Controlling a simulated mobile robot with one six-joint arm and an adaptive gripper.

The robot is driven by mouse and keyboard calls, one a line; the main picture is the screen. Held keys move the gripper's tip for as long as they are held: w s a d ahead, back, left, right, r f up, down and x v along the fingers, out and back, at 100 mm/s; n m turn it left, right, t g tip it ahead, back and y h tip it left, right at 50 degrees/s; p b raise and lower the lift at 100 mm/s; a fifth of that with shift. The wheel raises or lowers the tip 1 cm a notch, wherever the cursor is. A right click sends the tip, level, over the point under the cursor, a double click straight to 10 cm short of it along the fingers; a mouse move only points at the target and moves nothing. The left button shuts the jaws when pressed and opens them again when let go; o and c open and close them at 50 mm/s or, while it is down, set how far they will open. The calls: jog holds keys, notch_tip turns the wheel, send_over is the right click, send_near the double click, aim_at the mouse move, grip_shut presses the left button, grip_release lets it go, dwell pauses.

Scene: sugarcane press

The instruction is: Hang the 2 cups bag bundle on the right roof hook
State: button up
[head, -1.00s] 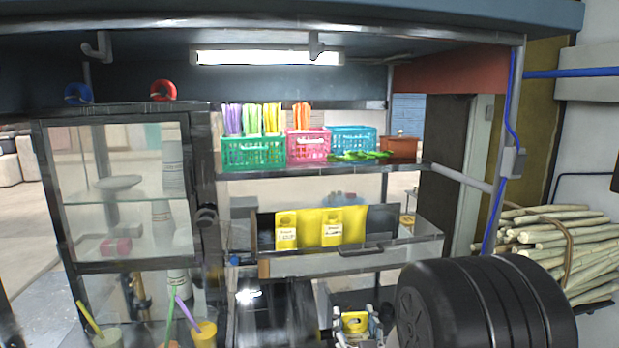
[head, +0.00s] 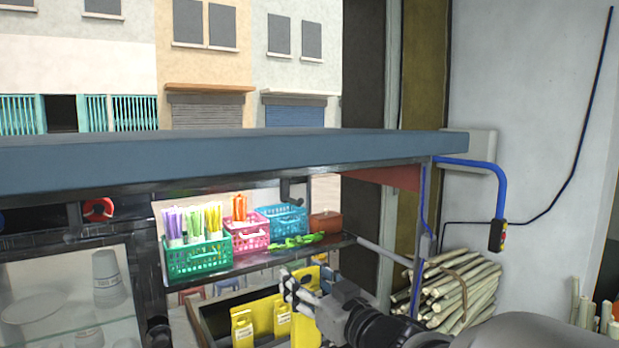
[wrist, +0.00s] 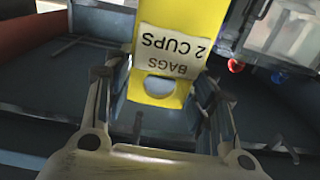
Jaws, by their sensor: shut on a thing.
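The yellow bag bundle (wrist: 182,22) bears a pale label reading "2 CUPS BAGS", upside down in the wrist view, and has a round hole near its edge. My gripper (wrist: 160,85) is shut on it, with a finger at each side. In the head view my gripper (head: 300,291) is below the roof, at the right part of the stall, with a yellow patch beside it. The right roof hook (head: 285,190) appears as a small grey shape under the roof edge, above my gripper. The bundle is apart from it.
A shelf holds a green basket (head: 198,258) of straws, a pink basket (head: 250,238) and a blue basket (head: 284,221). More yellow bundles (head: 242,325) stand in a tray below. The roof's front edge (head: 220,155) spans the stall. Sugarcane (head: 460,290) lies at the right.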

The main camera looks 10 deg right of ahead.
jog(key=p, duration=0.8)
send_near(287, 202)
jog(key=s+r, duration=0.1)
jog(key=s, duration=0.1)
jog(key=shift+w+d+b, duration=0.2)
jog(key=shift+w+b, duration=0.5)
jog(key=shift+w, duration=0.15)
jog(key=shift+f+b+x, duration=0.2)
jog(key=shift+b+x, duration=0.85)
jog(key=shift+x, duration=2.45)
jog(key=shift+w+a+f, duration=0.2)
jog(key=shift+w+f, duration=0.25)
jog(key=shift+w, duration=0.2)
